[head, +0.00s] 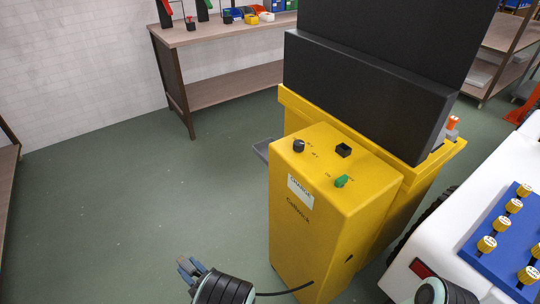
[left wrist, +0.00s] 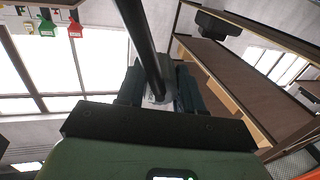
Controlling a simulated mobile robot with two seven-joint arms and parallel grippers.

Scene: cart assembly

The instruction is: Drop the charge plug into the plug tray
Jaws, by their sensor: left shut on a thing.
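My left gripper (head: 188,266) is low at the bottom left of the head view, in front of and left of the yellow charger cabinet (head: 310,222). It is shut on the grey charge plug (left wrist: 157,92), which sits between its fingers in the left wrist view. A black cable (left wrist: 141,40) runs from the plug up across that view; a cable also leaves the cabinet's lower side in the head view. A grey ledge (head: 262,150), perhaps the plug tray, sticks out at the left behind the cabinet, well above and right of the gripper.
The cabinet top has a black knob (head: 298,146), a black square part (head: 343,150) and a green switch (head: 341,181). A large black panel (head: 370,95) stands behind. A white unit with a blue panel (head: 500,245) is at right. The green floor (head: 130,190) at left is clear.

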